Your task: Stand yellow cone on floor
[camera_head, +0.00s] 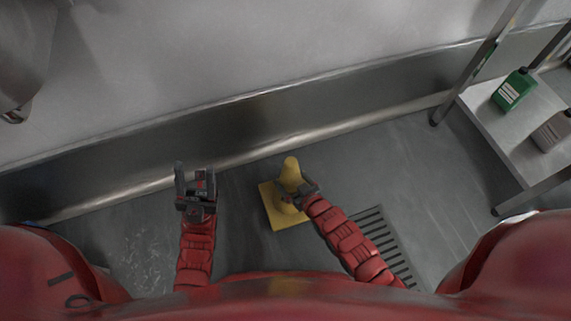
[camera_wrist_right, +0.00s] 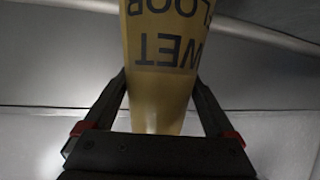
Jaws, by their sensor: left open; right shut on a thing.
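A yellow cone (camera_head: 291,173) with a square yellow base (camera_head: 285,217) is in the middle of the head view, over the grey floor. It looks upright or nearly so. I cannot tell whether its base touches the floor. My right gripper (camera_head: 301,194) is shut on the cone's side. In the right wrist view the cone (camera_wrist_right: 162,65) shows dark "WET FLOOR" lettering, upside down, between the two fingers of the right gripper (camera_wrist_right: 160,95). My left gripper (camera_head: 191,174) is open and empty, to the left of the cone and apart from it.
A wall with a metal skirting (camera_head: 270,120) runs behind the cone. A slotted floor drain (camera_head: 385,240) lies to the right of it. A metal shelf rack (camera_head: 490,125) with a green container (camera_head: 514,90) stands at the right. Floor between drain and rack is clear.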

